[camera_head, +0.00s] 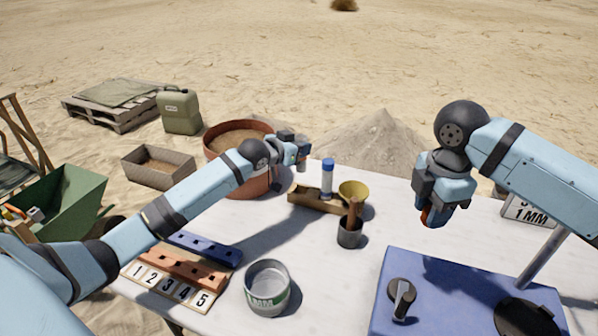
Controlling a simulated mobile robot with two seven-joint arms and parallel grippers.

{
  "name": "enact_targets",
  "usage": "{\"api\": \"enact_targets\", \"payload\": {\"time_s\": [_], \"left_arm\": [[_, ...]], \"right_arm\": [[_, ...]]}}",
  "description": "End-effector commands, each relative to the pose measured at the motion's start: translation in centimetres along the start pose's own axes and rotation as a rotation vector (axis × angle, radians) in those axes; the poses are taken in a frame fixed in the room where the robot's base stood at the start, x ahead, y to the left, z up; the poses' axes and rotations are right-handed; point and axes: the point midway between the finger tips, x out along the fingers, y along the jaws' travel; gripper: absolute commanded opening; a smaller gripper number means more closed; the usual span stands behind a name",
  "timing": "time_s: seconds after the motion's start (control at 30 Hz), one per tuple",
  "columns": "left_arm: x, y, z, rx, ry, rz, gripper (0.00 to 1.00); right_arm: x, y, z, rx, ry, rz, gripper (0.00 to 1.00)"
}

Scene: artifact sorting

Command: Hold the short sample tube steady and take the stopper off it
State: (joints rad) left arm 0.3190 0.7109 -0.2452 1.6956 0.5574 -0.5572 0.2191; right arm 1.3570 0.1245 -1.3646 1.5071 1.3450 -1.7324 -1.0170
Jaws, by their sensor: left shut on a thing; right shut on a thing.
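My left gripper (302,153) is at the far side of the table, near the large terracotta pot. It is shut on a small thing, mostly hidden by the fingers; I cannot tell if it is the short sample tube. My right gripper (430,216) is above the table's right half, pointing down, shut on a small orange-red thing (424,217) that may be the stopper. The two grippers are well apart. A clear tube with a blue cap (327,178) stands upright in a wooden rack (300,198), between the grippers.
A yellow funnel (353,189) and a dark cup (349,238) with a brown handle stand beside the rack. A numbered board (166,287), blue rack (205,247), orange rack (182,268) and a tin (267,290) are in front. A blue machine (450,290) fills the right front.

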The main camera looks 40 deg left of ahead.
Motion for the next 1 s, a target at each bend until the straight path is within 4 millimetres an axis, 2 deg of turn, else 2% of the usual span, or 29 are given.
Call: {"api": "enact_targets", "payload": {"time_s": [0.03,0.1,0.33,0.57,1.0], "left_arm": [[0.3,0.0,1.0,-0.001,0.000,0.000,0.00],[0.6,0.0,1.9,0.000,0.000,0.000,0.00],[1.1,0.0,3.4,0.000,0.001,0.000,0.00],[2.0,0.0,6.6,0.001,0.000,0.000,0.00],[2.2,0.0,7.1,0.001,0.002,0.000,0.00]], "right_arm": [[0.3,0.0,0.0,0.000,0.000,0.000,0.07],[0.4,0.0,0.0,0.000,0.000,0.000,0.07],[0.6,0.0,0.0,0.000,0.000,0.000,0.07],[1.2,0.0,0.0,0.000,0.000,0.000,0.07],[1.1,0.0,0.0,0.000,0.000,0.000,0.07]]}}
